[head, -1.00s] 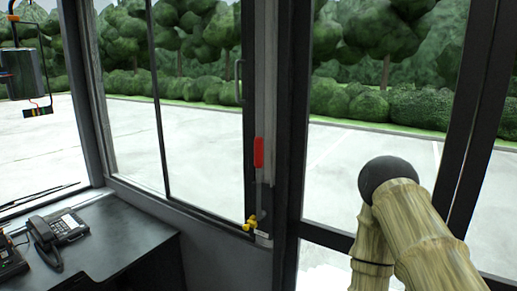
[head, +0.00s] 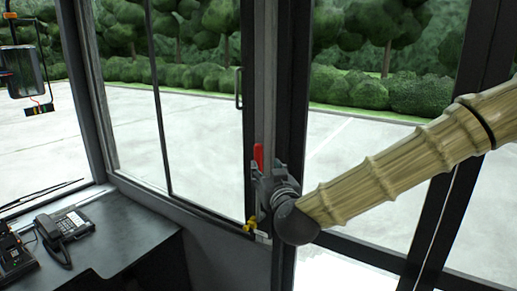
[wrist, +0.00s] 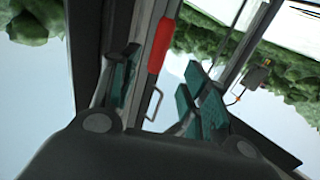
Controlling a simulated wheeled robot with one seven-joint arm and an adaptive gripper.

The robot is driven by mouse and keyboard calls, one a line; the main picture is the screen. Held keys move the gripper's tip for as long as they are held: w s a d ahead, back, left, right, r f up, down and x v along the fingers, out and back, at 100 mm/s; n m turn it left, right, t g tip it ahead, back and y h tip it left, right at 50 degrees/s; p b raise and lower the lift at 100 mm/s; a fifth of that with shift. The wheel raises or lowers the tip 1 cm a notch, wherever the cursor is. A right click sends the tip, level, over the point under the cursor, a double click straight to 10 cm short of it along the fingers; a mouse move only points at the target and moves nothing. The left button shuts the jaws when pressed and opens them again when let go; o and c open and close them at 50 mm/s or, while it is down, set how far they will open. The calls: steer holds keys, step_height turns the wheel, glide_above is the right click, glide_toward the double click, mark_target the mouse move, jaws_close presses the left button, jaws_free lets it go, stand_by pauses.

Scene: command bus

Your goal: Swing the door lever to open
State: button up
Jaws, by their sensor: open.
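The door lever (head: 258,155) has a red grip and stands upright on the grey post between the door panes. Its lower part is hidden behind my gripper (head: 268,178) in the head view. In the wrist view the red grip of the lever (wrist: 162,45) shows beyond and between the two teal-padded fingers of my gripper (wrist: 160,90). The fingers are apart, with nothing held between them. I cannot tell whether either finger touches the lever.
A yellow fitting (head: 250,225) sits low on the post, just below my gripper. A vertical door handle (head: 238,88) is to the upper left. A dark desk (head: 130,250) with a telephone (head: 66,230) stands at the lower left. Glass panes and dark frames lie around the lever.

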mark_target(259, 153)
steer(key=w+p, duration=0.1)
steer(key=w, duration=0.2)
steer(key=w+a+r+p, duration=0.1)
steer(key=w+p, duration=0.1)
steer(key=w, duration=0.2)
steer(key=w+p, duration=0.1)
steer(key=w, duration=0.3)
steer(key=shift+a+r, duration=0.2)
steer(key=shift+a, duration=0.15)
steer(key=shift+c, duration=0.5)
jaws_close()
